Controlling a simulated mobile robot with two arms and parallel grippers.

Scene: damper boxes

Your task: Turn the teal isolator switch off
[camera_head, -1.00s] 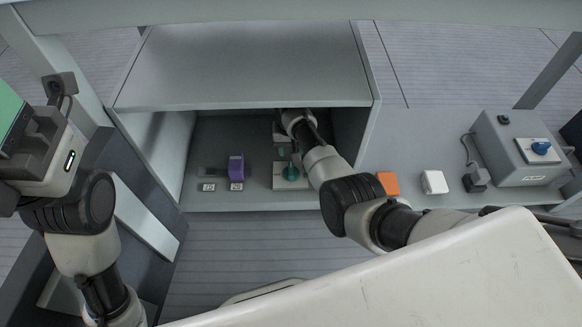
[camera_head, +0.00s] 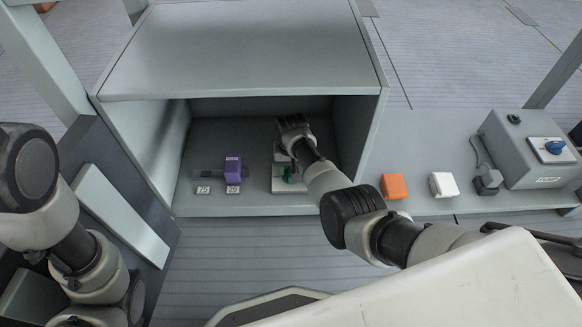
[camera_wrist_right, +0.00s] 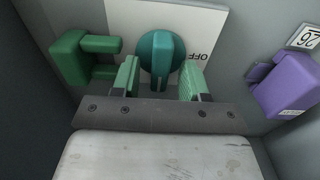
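The teal isolator switch (camera_wrist_right: 160,56) is a round knob with a raised bar on a white plate (camera_wrist_right: 120,18). In the wrist view its bar runs up and down, and the word OFF is printed to the right of the knob. My right gripper (camera_wrist_right: 160,78) is open, with one green finger on either side of the knob and gaps to the bar. In the head view the knob (camera_head: 291,178) shows only in part, inside the open grey box, behind my right gripper (camera_head: 287,165). My left gripper is out of view; only its arm shows at the left.
A green U-shaped piece (camera_wrist_right: 82,57) sits left of the fingers in the wrist view. A purple handle (camera_head: 233,168) is left of the switch. Orange (camera_head: 393,186) and white (camera_head: 443,184) blocks and a blue-knob box (camera_head: 530,145) stand right.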

